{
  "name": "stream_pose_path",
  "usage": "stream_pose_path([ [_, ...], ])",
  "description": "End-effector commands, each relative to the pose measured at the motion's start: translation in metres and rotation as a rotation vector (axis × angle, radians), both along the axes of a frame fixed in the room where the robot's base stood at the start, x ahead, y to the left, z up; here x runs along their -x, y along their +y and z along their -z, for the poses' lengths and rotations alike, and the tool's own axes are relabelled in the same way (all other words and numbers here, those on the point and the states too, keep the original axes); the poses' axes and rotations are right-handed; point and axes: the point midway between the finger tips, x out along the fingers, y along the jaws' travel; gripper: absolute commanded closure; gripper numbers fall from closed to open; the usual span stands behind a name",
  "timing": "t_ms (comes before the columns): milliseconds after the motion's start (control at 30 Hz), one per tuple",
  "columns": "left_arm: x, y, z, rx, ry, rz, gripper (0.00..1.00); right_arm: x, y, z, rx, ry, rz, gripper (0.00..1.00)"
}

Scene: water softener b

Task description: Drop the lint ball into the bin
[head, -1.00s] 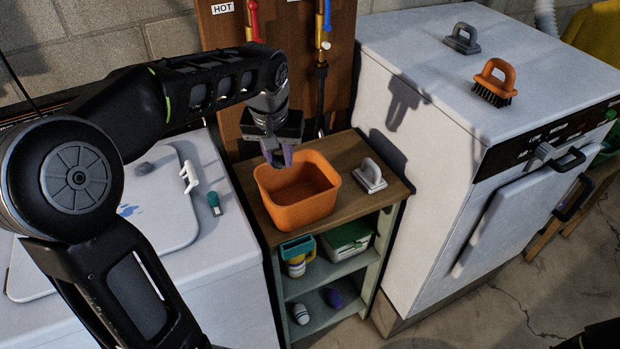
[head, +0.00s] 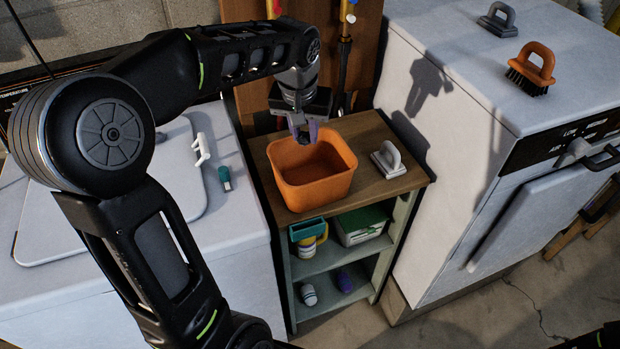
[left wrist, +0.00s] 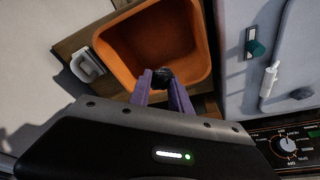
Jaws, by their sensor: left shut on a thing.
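The lint ball (left wrist: 162,77) is a small dark grey lump between the purple fingertips of my left gripper (head: 306,134). The same gripper fills the lower part of the left wrist view (left wrist: 163,82), shut on the ball. The bin is an open orange tub (head: 312,188) on a wooden shelf top, and it also shows in the left wrist view (left wrist: 130,55). In the head view the fingertips point down by the bin's back rim. In the left wrist view the ball overlaps the bin's near edge. The bin looks empty. My right gripper is not in view.
A grey-white brush (head: 388,158) lies right of the bin on the wooden top (head: 405,182). A white dryer (head: 455,90) stands at the right. A white washer lid (head: 90,215) with a teal-capped item (head: 225,178) is at the left. Pipes stand behind the bin.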

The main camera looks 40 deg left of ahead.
Motion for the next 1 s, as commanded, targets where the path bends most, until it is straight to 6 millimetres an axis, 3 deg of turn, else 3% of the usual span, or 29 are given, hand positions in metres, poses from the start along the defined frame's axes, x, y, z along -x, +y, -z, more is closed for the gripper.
stream_pose_path([
  [33,0.000,0.000,0.012,0.000,0.001,0.000,1.00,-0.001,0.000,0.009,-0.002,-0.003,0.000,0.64],
  [200,0.000,0.000,0.028,-0.001,0.001,0.000,1.00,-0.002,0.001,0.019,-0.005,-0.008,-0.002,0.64],
  [633,0.000,0.000,0.032,0.000,0.001,0.000,1.00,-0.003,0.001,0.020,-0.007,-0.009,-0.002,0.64],
  [667,0.000,0.000,0.032,0.000,0.001,0.000,0.73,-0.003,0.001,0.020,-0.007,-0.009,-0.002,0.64],
  [933,0.000,0.000,0.032,0.000,0.001,0.000,0.51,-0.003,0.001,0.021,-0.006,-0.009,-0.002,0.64],
  [1000,0.000,0.000,0.032,0.000,0.000,0.000,0.50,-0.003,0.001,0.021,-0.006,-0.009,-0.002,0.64],
])
